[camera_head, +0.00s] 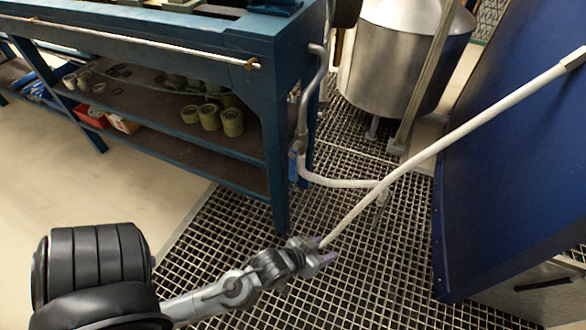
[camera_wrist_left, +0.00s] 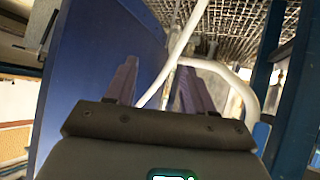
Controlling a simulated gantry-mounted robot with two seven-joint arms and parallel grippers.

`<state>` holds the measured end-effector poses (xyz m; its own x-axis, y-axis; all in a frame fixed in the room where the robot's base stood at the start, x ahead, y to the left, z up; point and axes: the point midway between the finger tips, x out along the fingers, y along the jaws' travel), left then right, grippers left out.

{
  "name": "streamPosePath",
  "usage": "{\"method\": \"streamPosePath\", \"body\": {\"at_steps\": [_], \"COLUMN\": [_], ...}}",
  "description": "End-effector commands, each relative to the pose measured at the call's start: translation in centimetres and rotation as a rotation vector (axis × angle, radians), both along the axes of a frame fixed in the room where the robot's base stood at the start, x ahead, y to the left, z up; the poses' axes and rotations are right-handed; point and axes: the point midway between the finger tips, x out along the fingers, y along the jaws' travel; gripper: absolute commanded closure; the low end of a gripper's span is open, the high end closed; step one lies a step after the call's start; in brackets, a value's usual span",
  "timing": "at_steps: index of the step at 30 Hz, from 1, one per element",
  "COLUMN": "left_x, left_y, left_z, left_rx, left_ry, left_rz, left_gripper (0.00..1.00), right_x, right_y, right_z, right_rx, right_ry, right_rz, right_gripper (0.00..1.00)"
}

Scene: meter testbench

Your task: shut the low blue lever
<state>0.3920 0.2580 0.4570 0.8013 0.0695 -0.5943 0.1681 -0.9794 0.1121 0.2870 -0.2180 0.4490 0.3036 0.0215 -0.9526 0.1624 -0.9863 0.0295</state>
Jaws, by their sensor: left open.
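A small blue lever (camera_head: 293,165) sits low on the pipe beside the bench's corner leg. It is small in the head view and its exact angle is hard to tell. A blue part by the pipe bend (camera_wrist_left: 262,134) at the right of the left wrist view may be the same lever. My left gripper (camera_head: 325,249) is open, over the floor grating, lower and nearer than the lever and apart from it. Its two purple-grey fingers (camera_wrist_left: 160,85) show spread in the left wrist view, with no object held between them. My right gripper is not in view.
A long pale pipe (camera_head: 460,133) crosses from the upper right down to my left gripper in the picture; contact is unclear. The blue bench (camera_head: 275,110) stands behind left, a steel tank (camera_head: 390,60) at the back, a blue panel (camera_head: 520,170) at right. Grating (camera_head: 390,270) is clear.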

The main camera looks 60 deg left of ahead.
Motion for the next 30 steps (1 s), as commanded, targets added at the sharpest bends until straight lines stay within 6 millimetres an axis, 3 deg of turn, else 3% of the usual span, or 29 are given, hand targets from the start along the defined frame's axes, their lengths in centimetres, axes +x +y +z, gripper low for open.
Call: {"method": "streamPosePath", "body": {"at_steps": [3, 6, 13, 17, 21, 30], "left_x": [1.4, 1.4, -2.6, -4.5, -4.9, -3.4], "left_y": [4.0, 7.7, 14.5, 16.1, 16.4, 17.4], "left_z": [1.2, 2.5, 5.8, 5.9, 6.6, 6.9], "left_rx": [0.016, 0.067, 0.285, 0.355, 0.361, 0.359], "left_ry": [-0.190, -0.348, -0.590, -0.569, -0.550, -0.554], "left_rz": [0.152, 0.270, 0.447, 0.485, 0.495, 0.493], "left_gripper": [0.47, 0.47, 0.47, 0.47, 0.47, 0.47], "right_x": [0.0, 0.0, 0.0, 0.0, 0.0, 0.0], "right_y": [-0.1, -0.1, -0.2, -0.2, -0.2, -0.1], "right_z": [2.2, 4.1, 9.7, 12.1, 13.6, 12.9], "right_rx": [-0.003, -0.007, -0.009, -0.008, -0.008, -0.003], "right_ry": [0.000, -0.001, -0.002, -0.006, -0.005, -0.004], "right_rz": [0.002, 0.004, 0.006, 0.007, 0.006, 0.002], "right_gripper": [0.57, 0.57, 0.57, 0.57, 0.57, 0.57]}}
